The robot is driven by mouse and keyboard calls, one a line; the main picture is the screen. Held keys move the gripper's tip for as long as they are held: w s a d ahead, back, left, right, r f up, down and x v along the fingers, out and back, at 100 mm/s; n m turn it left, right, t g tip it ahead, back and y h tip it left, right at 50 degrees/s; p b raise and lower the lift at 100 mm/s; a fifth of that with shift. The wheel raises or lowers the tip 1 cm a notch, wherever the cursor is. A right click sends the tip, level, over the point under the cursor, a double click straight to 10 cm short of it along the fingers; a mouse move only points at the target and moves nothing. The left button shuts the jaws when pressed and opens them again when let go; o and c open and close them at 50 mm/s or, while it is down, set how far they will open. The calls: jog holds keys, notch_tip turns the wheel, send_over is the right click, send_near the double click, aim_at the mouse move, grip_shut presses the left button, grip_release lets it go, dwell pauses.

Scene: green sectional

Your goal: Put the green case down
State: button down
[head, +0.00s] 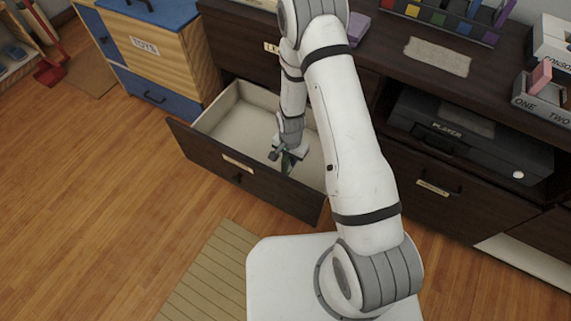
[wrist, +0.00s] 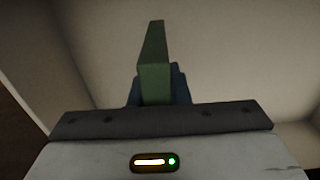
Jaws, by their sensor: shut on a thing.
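My gripper (head: 289,158) reaches down inside an open drawer (head: 207,157) of the dark cabinet. It is shut on the green case (head: 287,166), which is mostly hidden by the gripper in the head view. In the wrist view the green case (wrist: 153,60) stands edge-on between the dark fingers (wrist: 155,88), its narrow side toward the camera. Pale drawer surfaces surround it. I cannot tell whether the case touches the drawer floor.
The drawer looks otherwise empty. A blue and wood toy chest (head: 150,55) stands left of it. A black player (head: 470,135) sits in a shelf bay at right. The cabinet top holds a rack of coloured items (head: 445,18) and boxes. A striped mat (head: 212,275) lies on the floor.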

notch_tip(320, 180, down, 4)
jog(key=shift+f+b, duration=0.15)
jog(key=shift+b, duration=0.45)
jog(key=c, duration=1.4)
grip_release()
jog(key=shift+o, duration=0.2)
